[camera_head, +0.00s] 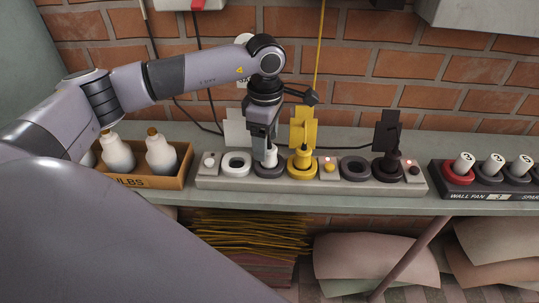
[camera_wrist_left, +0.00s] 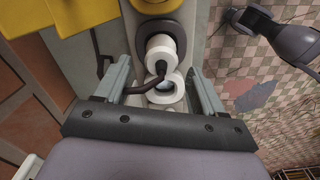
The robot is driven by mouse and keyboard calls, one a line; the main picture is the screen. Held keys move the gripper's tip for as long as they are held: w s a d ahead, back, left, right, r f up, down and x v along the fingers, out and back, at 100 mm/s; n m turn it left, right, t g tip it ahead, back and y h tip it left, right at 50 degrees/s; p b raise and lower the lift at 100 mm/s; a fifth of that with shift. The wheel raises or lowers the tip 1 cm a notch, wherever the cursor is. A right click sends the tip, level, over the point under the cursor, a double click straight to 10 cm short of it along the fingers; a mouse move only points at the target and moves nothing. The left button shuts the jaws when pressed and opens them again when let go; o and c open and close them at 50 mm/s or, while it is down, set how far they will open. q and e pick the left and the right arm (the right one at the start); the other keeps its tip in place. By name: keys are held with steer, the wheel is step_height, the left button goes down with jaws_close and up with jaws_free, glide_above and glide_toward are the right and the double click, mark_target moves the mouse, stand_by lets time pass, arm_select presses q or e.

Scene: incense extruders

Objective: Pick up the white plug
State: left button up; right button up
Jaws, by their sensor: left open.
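The white plug (camera_head: 270,156) stands upright in a dark-ringed socket (camera_head: 266,172) of the grey power strip (camera_head: 330,186). In the left wrist view the white plug (camera_wrist_left: 161,47) has a dark bent cord coming from it. My left gripper (camera_head: 265,140) is directly above the plug in the head view and partly hides it. In the left wrist view my left gripper (camera_wrist_left: 161,78) has its two fingers apart on either side of the cord, with nothing clamped between them. An empty white socket ring (camera_head: 236,164) is left of the plug.
A yellow plug (camera_head: 302,158) stands close to the right, with a yellow tag behind it. A dark plug (camera_head: 387,165) is farther right. A box of white bulbs (camera_head: 178,178) is at left. A panel with numbered white pegs (camera_head: 480,192) is at right. A brick wall is behind.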

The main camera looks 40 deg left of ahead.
mark_target(269, 158)
arm_select(q)
steer(key=shift+d+f, duration=0.15)
steer(key=shift+f, duration=1.65)
arm_select(e)
steer(key=shift+r, duration=0.2)
arm_select(q)
steer(key=c, duration=1.1)
steer(key=shift+c, duration=0.2)
steer(key=shift+r, duration=0.2)
